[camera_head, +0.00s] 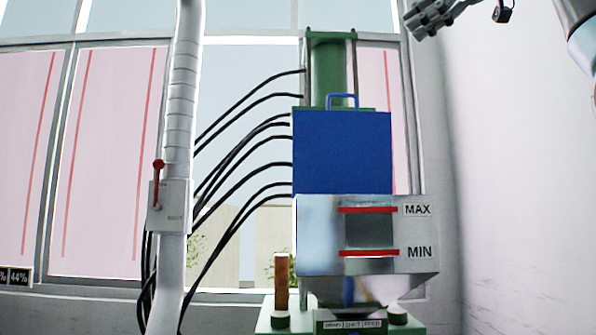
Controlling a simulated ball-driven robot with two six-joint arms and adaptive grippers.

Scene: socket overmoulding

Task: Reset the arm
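My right gripper (428,18) shows at the upper right, dark grey and partly cut off by the top edge. It is in the air beside the top of the machine, apart from it as far as I can see. I cannot tell how far its fingers are spread, and nothing is visibly held. My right arm (577,30) comes in from the upper right. My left gripper is out of view.
A moulding machine with a blue box (343,150) and a metal hopper (320,235) marked MAX and MIN stands in the centre. Black cables run left to a white pipe (181,110) with a red lever (158,172). A bare wall (515,170) is at right.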

